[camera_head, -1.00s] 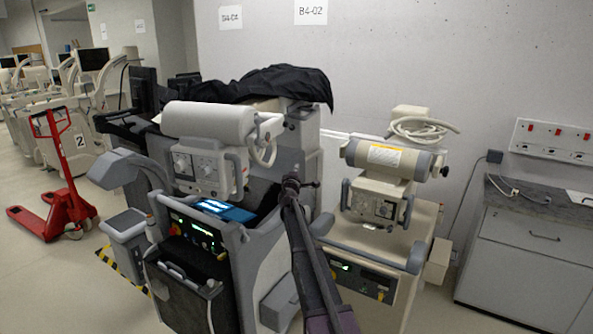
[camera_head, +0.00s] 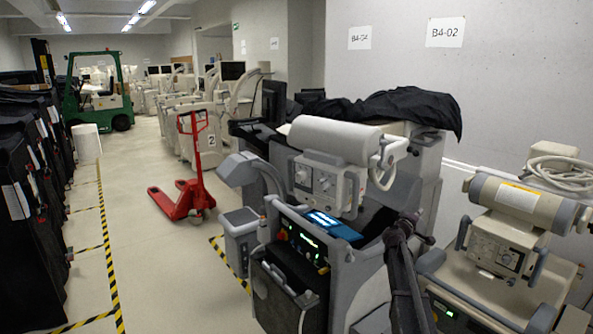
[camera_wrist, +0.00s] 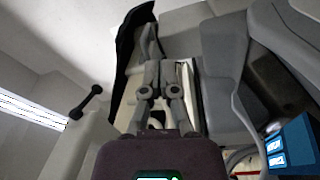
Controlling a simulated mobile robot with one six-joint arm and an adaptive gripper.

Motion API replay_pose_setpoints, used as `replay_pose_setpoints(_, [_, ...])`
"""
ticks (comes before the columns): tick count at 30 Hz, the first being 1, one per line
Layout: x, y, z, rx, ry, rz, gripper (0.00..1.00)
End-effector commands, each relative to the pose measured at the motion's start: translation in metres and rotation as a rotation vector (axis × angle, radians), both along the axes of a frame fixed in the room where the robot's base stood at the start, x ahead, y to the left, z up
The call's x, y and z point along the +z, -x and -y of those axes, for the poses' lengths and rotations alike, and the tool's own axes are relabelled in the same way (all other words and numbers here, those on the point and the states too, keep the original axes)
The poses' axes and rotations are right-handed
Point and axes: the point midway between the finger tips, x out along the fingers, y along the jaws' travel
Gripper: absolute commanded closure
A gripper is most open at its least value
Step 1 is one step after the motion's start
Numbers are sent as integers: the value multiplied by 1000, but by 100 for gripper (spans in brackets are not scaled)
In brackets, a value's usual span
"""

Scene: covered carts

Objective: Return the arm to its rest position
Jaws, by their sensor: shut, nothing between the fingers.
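My gripper (camera_head: 408,216) is in the head view at the lower right, at the end of my dark arm. It appears in front of the right side of the grey covered cart (camera_head: 410,172). In the wrist view my gripper (camera_wrist: 147,34) points toward the top of the picture with its fingers together. Nothing is held between them. The fingers overlap the cart's pale and grey surfaces in the picture; I cannot tell how far apart they are. My lower arm runs out of the bottom of the head view.
A black cover (camera_head: 395,106) lies over the cart, with a blue-screened device (camera_head: 333,225) on its front. A beige machine (camera_head: 505,240) stands at right. A red pallet jack (camera_head: 190,190) and green forklift (camera_head: 98,92) stand left. The aisle floor (camera_head: 150,250) is open.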

Motion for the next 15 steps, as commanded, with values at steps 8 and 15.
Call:
replay_pose_setpoints(8, [-43,84,-24,-153,-293,-13,100])
replay_pose_setpoints(15, [-90,153,-57,-268,-555,-95,100])
